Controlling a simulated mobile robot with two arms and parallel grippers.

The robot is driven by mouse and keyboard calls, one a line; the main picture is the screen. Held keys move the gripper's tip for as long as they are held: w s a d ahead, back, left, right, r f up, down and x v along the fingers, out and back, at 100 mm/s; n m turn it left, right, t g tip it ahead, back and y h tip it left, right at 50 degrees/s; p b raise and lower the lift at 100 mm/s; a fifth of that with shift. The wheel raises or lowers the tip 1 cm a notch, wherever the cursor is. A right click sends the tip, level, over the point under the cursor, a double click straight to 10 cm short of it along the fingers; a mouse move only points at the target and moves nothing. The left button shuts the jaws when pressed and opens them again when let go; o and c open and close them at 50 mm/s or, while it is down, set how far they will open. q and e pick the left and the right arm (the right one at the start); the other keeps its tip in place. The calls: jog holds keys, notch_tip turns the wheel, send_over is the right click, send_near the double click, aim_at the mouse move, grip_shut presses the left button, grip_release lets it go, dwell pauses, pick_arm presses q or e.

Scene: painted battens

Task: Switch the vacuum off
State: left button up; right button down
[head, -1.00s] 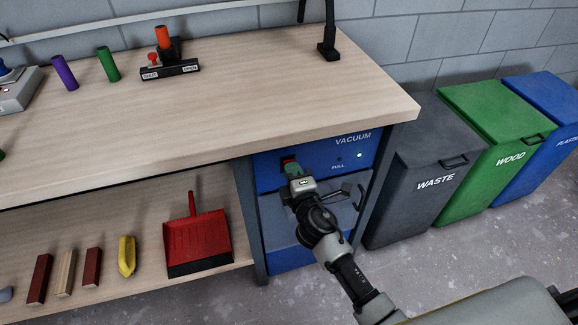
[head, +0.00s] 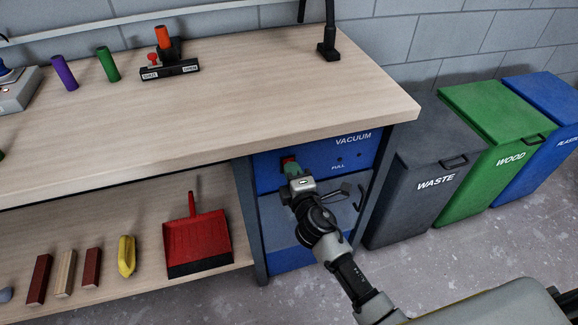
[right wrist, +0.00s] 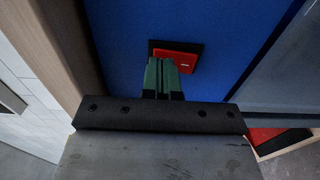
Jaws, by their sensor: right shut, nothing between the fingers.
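The vacuum (head: 320,165) is a blue unit under the right end of the workbench, labelled VACUUM. Its panel has two small lamps, and the right lamp (head: 359,155) is dark. My right gripper (head: 291,167) is shut and empty. Its green fingertips (right wrist: 164,64) are at the left half of the switch and hide part of it; whether they touch it I cannot tell. My left gripper is out of view.
The workbench top (head: 230,90) overhangs the panel. A red dustpan (head: 198,243) and several battens lie on the lower shelf. Waste (head: 425,180), wood and plastic bins stand at the right. A handle and lever sit below the panel.

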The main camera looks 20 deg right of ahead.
jog(key=s, duration=0.6)
jog(key=shift+d, duration=0.15)
jog(key=shift+s, duration=0.1)
dwell(0.4)
jog(key=s+d+f+m+g+p, duration=0.25)
jog(key=s+f+m+g, duration=0.35)
jog(key=f, duration=0.7)
jog(key=s+d+f+m+g+p, duration=0.1)
jog(key=s+f+g+p, duration=0.2)
jog(key=s+f, duration=0.7)
jog(key=s+d+f+m+g+p, duration=0.1)
jog(key=s+f+m+g, duration=0.1)
jog(key=s+f, duration=0.3)
jog(key=s+d+f+m+g+p, duration=0.1)
jog(key=s+d+f+m+g, duration=0.1)
jog(key=s, duration=1)
jog(key=s+d+f+m+g+p, duration=0.1)
jog(key=s+f+m+g, duration=0.3)
jog(key=s+f, duration=0.4)
jog(key=shift+s+d+m+h, duration=0.3)
jog(key=shift+s+d+m, duration=0.25)
jog(key=shift+s, duration=0.15)
